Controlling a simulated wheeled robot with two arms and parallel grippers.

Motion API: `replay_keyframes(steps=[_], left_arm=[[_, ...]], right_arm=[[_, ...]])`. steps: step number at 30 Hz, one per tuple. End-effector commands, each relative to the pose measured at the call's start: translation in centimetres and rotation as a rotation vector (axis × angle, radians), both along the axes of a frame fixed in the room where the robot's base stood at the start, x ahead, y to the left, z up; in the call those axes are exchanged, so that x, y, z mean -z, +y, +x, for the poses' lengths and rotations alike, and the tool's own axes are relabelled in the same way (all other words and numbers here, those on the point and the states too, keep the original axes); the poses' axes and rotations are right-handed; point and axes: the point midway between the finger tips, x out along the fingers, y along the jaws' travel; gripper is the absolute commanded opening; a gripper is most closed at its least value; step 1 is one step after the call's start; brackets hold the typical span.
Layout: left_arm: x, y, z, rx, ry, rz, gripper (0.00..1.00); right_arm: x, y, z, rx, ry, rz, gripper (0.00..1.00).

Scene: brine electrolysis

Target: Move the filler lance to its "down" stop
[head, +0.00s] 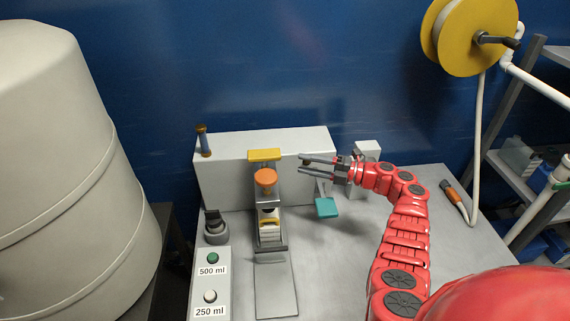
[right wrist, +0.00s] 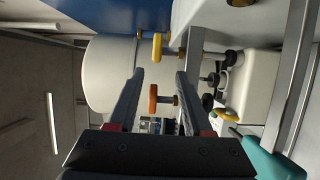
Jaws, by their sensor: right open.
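The filler stand rises in front of a white housing, with a yellow bracket (head: 264,155) at its top. An orange knob (head: 265,177) sits just below the bracket, on what looks like the lance carriage; whether it is at a stop I cannot tell. My right gripper (head: 301,166) is open and empty, to the right of the orange knob and apart from it, fingers pointing left. In the right wrist view the orange knob (right wrist: 153,98) shows between the two fingers, beyond their tips, with the yellow bracket (right wrist: 157,47) above it. My left gripper is not in view.
A white housing (head: 225,175) stands behind. A teal paddle (head: 326,207) is below my right gripper. A button box (head: 211,285) reads 500 ml and 250 ml. A large pale tank (head: 70,170) is left; an orange-handled tool (head: 451,193) lies right. Bench around the paddle is clear.

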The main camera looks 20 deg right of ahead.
Motion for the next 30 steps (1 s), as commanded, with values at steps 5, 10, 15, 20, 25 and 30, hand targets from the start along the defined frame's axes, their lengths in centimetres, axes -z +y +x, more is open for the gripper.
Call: replay_keyframes(steps=[5, 10, 15, 20, 25, 30], left_arm=[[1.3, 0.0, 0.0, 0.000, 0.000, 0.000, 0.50], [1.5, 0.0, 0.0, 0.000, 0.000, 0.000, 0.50], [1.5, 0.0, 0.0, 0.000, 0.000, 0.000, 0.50], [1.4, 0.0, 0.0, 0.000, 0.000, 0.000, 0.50], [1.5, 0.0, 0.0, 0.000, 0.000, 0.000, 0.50], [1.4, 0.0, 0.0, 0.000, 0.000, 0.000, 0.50]], right_arm=[[0.3, -2.3, -1.8, 0.001, 0.001, 0.000, 0.50], [0.1, -3.1, -2.5, 0.001, 0.001, 0.001, 0.50], [0.0, -3.2, -2.5, 0.001, 0.001, 0.001, 0.50], [0.0, -3.2, -2.5, 0.001, 0.001, 0.001, 0.50], [0.0, -3.2, -2.5, 0.001, 0.001, 0.001, 0.50], [0.0, -3.2, -2.5, 0.001, 0.001, 0.001, 0.50]])
